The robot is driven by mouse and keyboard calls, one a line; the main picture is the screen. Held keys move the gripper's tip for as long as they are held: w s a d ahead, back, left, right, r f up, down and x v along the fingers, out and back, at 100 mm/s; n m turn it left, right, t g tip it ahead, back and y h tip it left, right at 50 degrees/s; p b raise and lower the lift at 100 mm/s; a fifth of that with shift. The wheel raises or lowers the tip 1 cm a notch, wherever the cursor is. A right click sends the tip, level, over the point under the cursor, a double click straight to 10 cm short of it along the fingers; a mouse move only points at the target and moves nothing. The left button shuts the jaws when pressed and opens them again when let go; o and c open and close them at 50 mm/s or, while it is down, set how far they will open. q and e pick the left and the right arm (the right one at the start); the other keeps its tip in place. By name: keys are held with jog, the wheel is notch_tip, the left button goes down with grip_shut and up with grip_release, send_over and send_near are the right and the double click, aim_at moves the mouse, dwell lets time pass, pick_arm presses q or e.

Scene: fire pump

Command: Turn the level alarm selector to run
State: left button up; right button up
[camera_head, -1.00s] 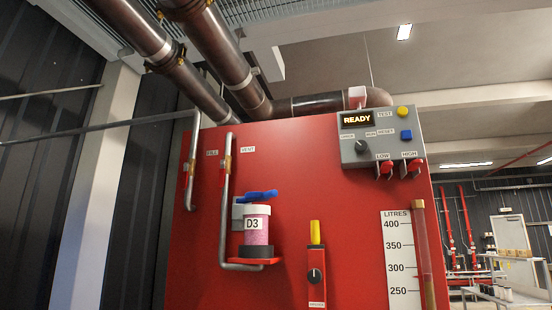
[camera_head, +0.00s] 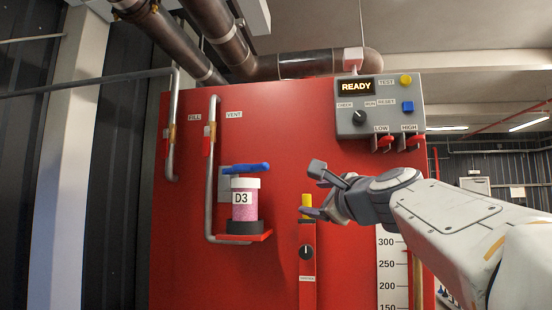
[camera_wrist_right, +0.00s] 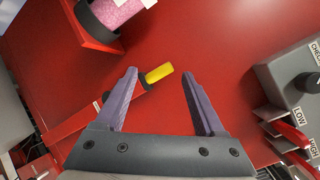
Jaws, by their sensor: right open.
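The selector knob (camera_head: 359,118) is a dark round knob on the grey control box (camera_head: 390,121), with a CHECK label at its upper left and a RUN label at its upper right. In the right wrist view the knob (camera_wrist_right: 306,85) is at the right edge. My right gripper (camera_head: 312,190) is open and empty, below and left of the box, in front of the red panel. In the wrist view its jaws (camera_wrist_right: 158,75) spread on either side of a yellow-topped part behind them. My left gripper is not in view.
Red LOW (camera_head: 381,143) and HIGH (camera_head: 410,142) switches sit under the box. The pink D3 canister (camera_head: 245,212) stands on a red shelf left of my gripper. A yellow-topped red strip with another dark knob (camera_head: 306,252) is below it.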

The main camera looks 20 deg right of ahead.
aim_at(360, 117)
jog(key=s+d+r+m+t+h+p, duration=0.1)
jog(key=s+d+r+m+h, duration=0.3)
jog(key=r, duration=0.3)
jog(key=s+d+r+m+t+h, duration=0.1)
jog(key=s+d+r+m+h, duration=0.25)
jog(key=d+r+m, duration=0.35)
jog(key=w+r+p, duration=0.1)
jog(key=w, duration=0.1)
jog(key=w+d+r+n+p, duration=0.1)
jog(key=w+r+p, duration=0.1)
jog(key=w+r+n+p, duration=0.1)
jog(key=w, duration=0.1)
jog(key=shift+w+d+r, duration=0.15)
jog(key=shift+w+d, duration=0.25)
jog(key=shift+w+d+r+p, duration=0.15)
jog(key=shift+w+d+p, duration=0.1)
jog(key=shift+w+p, duration=0.3)
grip_shut()
